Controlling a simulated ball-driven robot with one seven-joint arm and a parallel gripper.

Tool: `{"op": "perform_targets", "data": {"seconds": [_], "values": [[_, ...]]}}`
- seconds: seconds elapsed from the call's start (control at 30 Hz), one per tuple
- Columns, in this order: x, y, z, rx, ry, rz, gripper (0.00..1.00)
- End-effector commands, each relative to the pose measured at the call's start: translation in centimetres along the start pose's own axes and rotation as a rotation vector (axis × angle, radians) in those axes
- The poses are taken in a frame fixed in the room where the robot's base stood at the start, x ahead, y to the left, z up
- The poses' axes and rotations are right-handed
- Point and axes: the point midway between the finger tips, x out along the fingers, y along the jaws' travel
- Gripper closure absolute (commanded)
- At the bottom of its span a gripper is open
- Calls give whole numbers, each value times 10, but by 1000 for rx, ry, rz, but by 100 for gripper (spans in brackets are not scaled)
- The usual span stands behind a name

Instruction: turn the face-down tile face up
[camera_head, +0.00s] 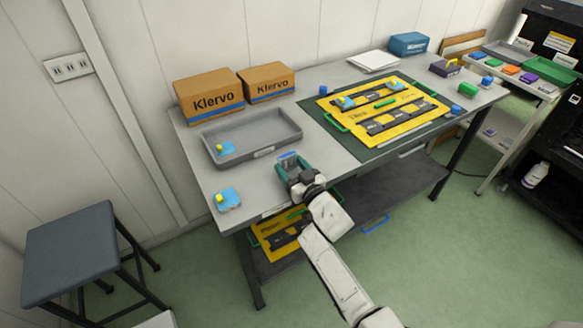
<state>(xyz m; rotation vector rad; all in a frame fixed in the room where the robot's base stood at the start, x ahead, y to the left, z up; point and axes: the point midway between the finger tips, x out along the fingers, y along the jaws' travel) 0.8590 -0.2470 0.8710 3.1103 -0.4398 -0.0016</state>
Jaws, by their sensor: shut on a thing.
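My gripper (289,160) is over the front part of the grey table, just right of the tray. It is shut on a small blue tile (288,155), mostly hidden by the teal jaws. I cannot tell which face of this tile shows, or whether it touches the table. A light blue tile with a yellow knob (228,200) lies at the table's front left corner. Another blue tile with a yellow knob (219,148) lies in the left part of the grey tray (278,140).
A yellow board (400,133) with black strips and blue pieces lies on a dark green mat (345,140) to the right. Two Klervo cartons (209,97) stand behind the tray. A dark stool (70,240) stands at left. Bare table shows between tray and front tile.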

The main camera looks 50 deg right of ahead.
Motion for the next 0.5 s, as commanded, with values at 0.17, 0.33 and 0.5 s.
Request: {"op": "perform_targets", "data": {"seconds": [0.17, 0.33, 0.5], "values": [[0, 0, -1, 0, 1, 0, 26], [0, 0, 0, 0, 0, 0, 10], [0, 0, 0, 0, 0, 0, 7]]}}
